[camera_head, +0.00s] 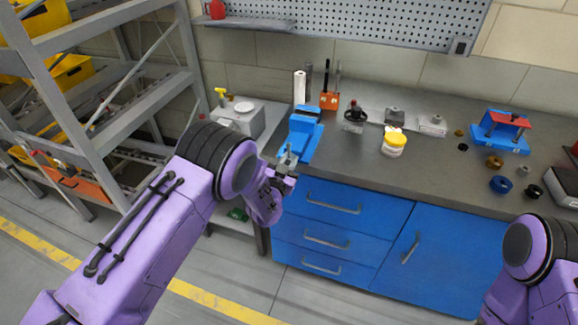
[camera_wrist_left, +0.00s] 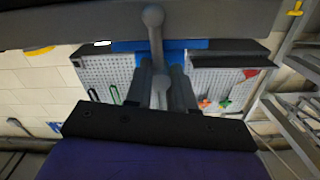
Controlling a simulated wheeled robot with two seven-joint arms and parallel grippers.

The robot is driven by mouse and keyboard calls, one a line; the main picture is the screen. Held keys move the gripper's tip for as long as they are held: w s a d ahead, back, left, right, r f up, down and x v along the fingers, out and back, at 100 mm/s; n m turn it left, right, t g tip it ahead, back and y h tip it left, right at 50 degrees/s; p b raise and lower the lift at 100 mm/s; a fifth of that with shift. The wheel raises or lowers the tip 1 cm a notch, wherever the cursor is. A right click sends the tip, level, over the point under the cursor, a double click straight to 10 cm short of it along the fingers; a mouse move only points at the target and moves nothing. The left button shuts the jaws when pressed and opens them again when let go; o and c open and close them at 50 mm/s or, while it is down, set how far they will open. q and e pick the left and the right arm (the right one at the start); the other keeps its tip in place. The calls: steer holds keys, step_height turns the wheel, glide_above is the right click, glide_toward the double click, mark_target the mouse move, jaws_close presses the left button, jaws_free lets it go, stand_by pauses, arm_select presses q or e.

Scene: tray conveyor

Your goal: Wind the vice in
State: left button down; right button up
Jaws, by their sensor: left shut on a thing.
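The blue vice (camera_head: 303,134) stands at the left front edge of the grey workbench. Its grey handle, a bar with ball ends, shows in the left wrist view (camera_wrist_left: 153,38). My left gripper (camera_head: 287,163) is at the front of the vice, and in the left wrist view its fingers (camera_wrist_left: 162,88) are shut on the handle. The bar runs upright in that view, with one ball end near the top edge. The gap between the vice's jaws cannot be read clearly. Part of my right arm shows at the lower right of the head view; its gripper is out of view.
An orange tool holder (camera_head: 329,101) and a white tub with a yellow lid (camera_head: 394,145) stand right of the vice. A blue fixture with a red bar (camera_head: 503,130) is farther right. Blue drawers (camera_head: 325,237) lie below. A grey shelf rack (camera_head: 88,85) stands at left.

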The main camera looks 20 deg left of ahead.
arm_select(q)
steer(key=shift+f+m+b, duration=0.1)
steer(key=shift+m+b, duration=0.35)
steer(key=shift+m, duration=0.35)
steer(key=c, duration=1)
jaws_free()
steer(key=shift+o, duration=0.2)
